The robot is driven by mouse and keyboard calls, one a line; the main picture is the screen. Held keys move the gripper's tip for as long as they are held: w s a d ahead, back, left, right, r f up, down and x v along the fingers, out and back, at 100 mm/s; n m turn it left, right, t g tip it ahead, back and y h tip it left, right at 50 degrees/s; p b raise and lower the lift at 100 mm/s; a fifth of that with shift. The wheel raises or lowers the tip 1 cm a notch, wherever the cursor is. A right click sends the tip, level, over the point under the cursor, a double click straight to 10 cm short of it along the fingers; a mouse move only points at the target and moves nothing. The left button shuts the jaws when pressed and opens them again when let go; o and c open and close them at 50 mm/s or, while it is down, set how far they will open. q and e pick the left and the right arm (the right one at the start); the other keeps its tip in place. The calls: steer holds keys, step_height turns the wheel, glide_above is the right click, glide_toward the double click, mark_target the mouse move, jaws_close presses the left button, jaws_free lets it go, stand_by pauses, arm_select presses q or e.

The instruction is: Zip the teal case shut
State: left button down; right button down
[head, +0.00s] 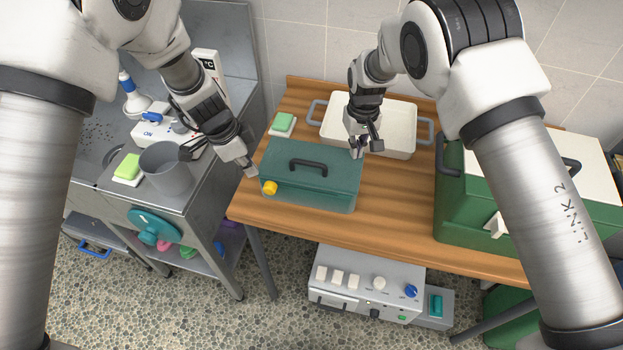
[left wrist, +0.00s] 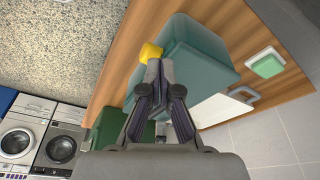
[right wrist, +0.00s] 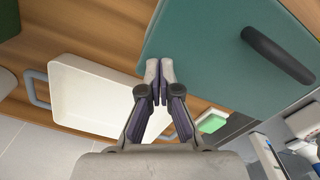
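The teal case (head: 325,186) stands on the wooden table with a dark handle on its top. A yellow tab (head: 270,187) sits at its front left corner; it also shows in the left wrist view (left wrist: 151,53). My left gripper (head: 251,172) is just left of the case, close to the tab. In the left wrist view its fingers (left wrist: 160,65) are together, with the tab beyond the tips and no clear grip on it. My right gripper (head: 364,150) is by the case's back right corner. Its fingers (right wrist: 160,66) are together and empty. The zip line is not clearly visible.
A white tray (head: 398,137) with grey handles stands behind the case. A green sponge on a white dish (head: 283,123) is at the back left. A large green box (head: 462,205) stands to the right. A steel counter with a grey cup (head: 167,170) is left of the table.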

steer(key=shift+f, duration=0.5)
arm_select(q)
steer(key=shift+f, duration=2.5)
steer(key=shift+r, duration=0.1)
steer(key=d+v, duration=0.1)
steer(key=v, duration=0.7)
steer(key=shift+w, duration=0.4)
steer(key=shift+r, duration=0.1)
arm_select(e)
steer(key=shift+r, duration=3.5)
